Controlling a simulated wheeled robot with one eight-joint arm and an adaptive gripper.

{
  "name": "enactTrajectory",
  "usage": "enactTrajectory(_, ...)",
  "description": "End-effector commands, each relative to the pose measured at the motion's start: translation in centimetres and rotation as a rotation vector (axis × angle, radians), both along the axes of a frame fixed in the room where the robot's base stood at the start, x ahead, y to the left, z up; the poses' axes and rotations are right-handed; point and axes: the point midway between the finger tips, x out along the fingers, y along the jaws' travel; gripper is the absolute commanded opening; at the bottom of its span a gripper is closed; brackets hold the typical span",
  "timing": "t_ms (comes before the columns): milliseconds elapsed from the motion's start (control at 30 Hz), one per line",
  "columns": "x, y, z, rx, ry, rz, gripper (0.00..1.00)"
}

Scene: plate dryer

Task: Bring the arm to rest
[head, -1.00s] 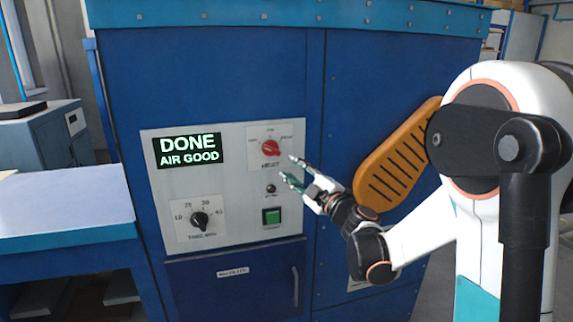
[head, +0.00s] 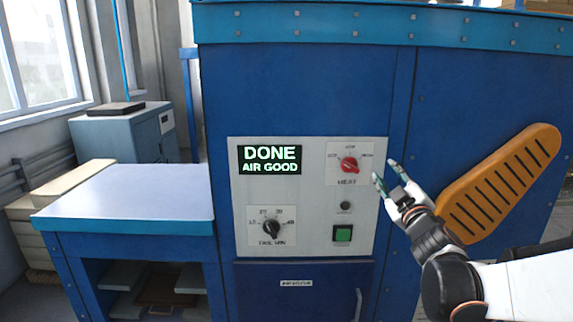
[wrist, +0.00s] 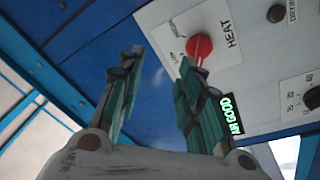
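My gripper (head: 385,173) is open and empty in the head view, its fingertips just right of the red heat knob (head: 349,165) on the control panel (head: 310,215). In the wrist view my gripper (wrist: 160,60) shows two separated green-padded fingers, with the red knob (wrist: 199,46) beyond the right fingertip. I cannot tell whether a finger touches the panel. The display (head: 270,160) reads DONE, AIR GOOD. My arm reaches in from the right edge of the head view.
The blue dryer cabinet (head: 300,90) fills the middle. An orange slotted part (head: 500,185) stands out at the right, near my arm. A timer knob (head: 271,228) and a green button (head: 343,233) are on the panel. A blue-edged table (head: 130,200) stands at the left.

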Motion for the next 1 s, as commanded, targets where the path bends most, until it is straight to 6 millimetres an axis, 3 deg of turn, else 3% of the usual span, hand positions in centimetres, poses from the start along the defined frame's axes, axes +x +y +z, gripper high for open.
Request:
enactTrajectory(167, -4.1, -1.0, 0.4, 0.179, 0.134, -0.147, 0.33)
enactTrajectory(467, -13.4, -0.5, -4.9, 0.457, 0.444, -0.31, 0.33)
enactTrajectory(800, -26.4, 4.4, -13.5, 0.707, 0.853, -0.371, 0.33)
enactTrajectory(1000, -31.2, 6.9, -16.2, 0.775, 1.008, -0.365, 0.33)
